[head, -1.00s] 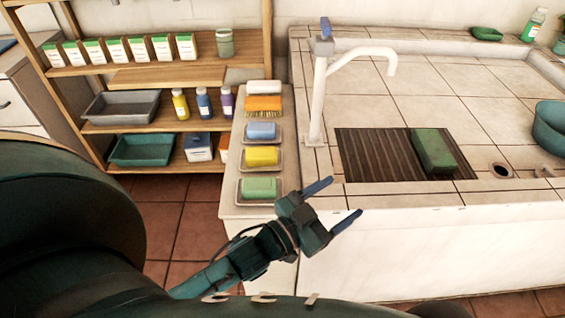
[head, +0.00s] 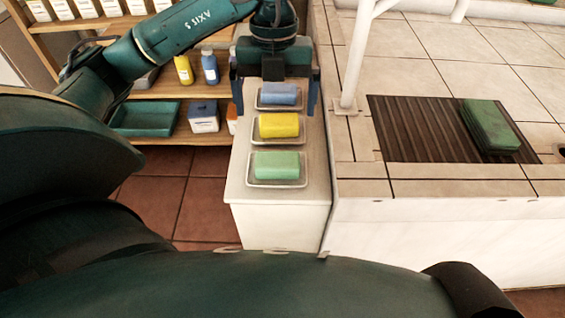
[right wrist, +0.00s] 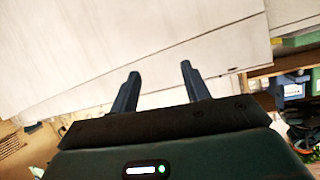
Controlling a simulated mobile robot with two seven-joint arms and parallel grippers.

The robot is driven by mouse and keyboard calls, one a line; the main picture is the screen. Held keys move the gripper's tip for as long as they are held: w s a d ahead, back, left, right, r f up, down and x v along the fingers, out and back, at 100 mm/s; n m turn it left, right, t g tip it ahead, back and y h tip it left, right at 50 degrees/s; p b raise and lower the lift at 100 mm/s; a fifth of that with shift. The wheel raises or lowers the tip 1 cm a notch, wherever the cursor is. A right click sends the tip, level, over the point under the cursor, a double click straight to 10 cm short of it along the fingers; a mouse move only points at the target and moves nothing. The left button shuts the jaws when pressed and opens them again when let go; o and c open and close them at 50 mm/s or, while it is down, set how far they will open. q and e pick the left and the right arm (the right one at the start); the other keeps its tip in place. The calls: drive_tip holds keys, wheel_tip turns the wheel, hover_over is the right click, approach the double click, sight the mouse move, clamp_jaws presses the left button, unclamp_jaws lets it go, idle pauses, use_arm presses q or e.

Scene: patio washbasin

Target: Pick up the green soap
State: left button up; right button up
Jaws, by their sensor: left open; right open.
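The pale green soap (head: 277,165) lies in a clear dish (head: 262,184) at the near end of a narrow white counter. My left gripper (head: 275,98) is open over the far part of that counter. Its two fingers stand on either side of the blue soap (head: 279,94), with no grip visible. The green soap is nearer the camera, apart from the fingers. My right gripper (right wrist: 160,70) shows in the right wrist view, open and empty in front of a pale panelled surface. The green soap cannot be made out there.
A yellow soap (head: 279,126) in its dish lies between the blue and green ones. To the right are a dark ribbed mat (head: 415,130) with a dark green block (head: 490,125), and a white faucet (head: 356,50). Shelves with bottles and a teal tray (head: 146,119) stand left.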

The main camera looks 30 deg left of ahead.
sight(277, 159)
use_arm(q)
drive_tip(key=f+b, duration=0.1)
drive_tip(key=f, duration=0.3)
drive_tip(key=s+f+b, duration=0.1)
drive_tip(key=f, duration=0.3)
drive_tip(key=d+f+b, duration=0.1)
drive_tip(key=f, duration=0.3)
drive_tip(key=shift+s+d+f, duration=0.1)
drive_tip(key=shift+s, duration=0.2)
drive_tip(key=c, duration=1)
